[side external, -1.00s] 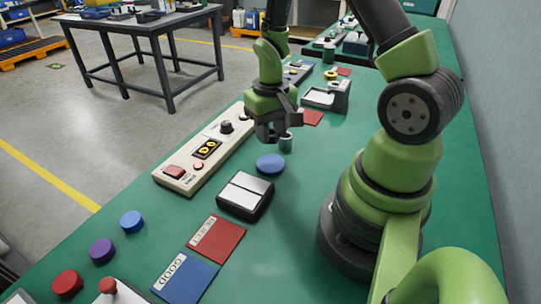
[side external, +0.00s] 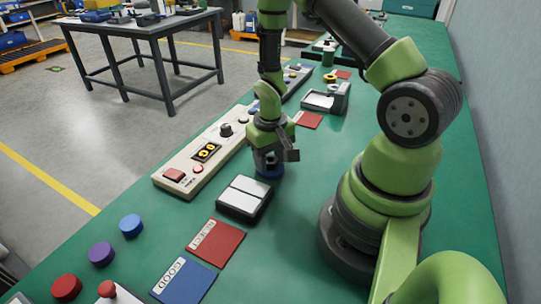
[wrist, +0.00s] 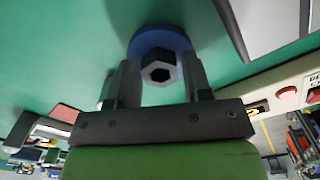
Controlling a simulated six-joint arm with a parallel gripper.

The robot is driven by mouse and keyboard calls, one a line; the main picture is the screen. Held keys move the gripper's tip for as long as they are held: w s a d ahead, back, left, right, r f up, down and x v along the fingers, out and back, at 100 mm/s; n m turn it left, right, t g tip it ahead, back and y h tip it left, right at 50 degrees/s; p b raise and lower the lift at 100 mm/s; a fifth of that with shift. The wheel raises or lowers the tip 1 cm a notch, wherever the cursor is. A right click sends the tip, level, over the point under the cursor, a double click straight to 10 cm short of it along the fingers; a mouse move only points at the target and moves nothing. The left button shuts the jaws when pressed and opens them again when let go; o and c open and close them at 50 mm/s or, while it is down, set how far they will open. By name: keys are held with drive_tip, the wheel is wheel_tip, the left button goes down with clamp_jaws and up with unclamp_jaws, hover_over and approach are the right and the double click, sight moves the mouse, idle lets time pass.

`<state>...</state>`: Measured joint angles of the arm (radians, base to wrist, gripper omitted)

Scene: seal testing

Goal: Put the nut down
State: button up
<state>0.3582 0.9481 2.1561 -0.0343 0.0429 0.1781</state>
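The dark six-sided nut (wrist: 158,73) with a pale centre shows in the wrist view, in front of the round blue disc (wrist: 158,44). It appears to be at the disc's surface, but whether it rests there is unclear. My gripper (wrist: 160,76) has one finger on each side of the nut, with little space between. I cannot tell whether the fingers press on it. In the side view my gripper (side external: 267,168) points down, low over the blue disc (side external: 270,172), and hides most of it. The nut is not distinct in that view.
A black device with pale plates (side external: 246,198) stands close in front of my gripper. A long control panel (side external: 205,155) lies to its left. Red (side external: 215,241) and blue (side external: 184,278) mats lie nearer the camera. Green table is clear right of the device.

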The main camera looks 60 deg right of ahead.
drive_tip(key=shift+o, duration=0.8)
drive_tip(key=s+a+r+t, duration=0.1)
drive_tip(key=a+r+t, duration=0.15)
drive_tip(key=r, duration=0.95)
drive_tip(key=s+a+r+t, duration=0.1)
drive_tip(key=a+r, duration=0.2)
drive_tip(key=r, duration=0.8)
drive_tip(key=s+a+r+n+t+y, duration=0.2)
drive_tip(key=s+a+r+t, duration=0.1)
drive_tip(key=s+a+r, duration=0.3)
drive_tip(key=shift+s+a+r+t, duration=0.15)
drive_tip(key=shift+s+r+t, duration=0.25)
drive_tip(key=shift+s, duration=0.4)
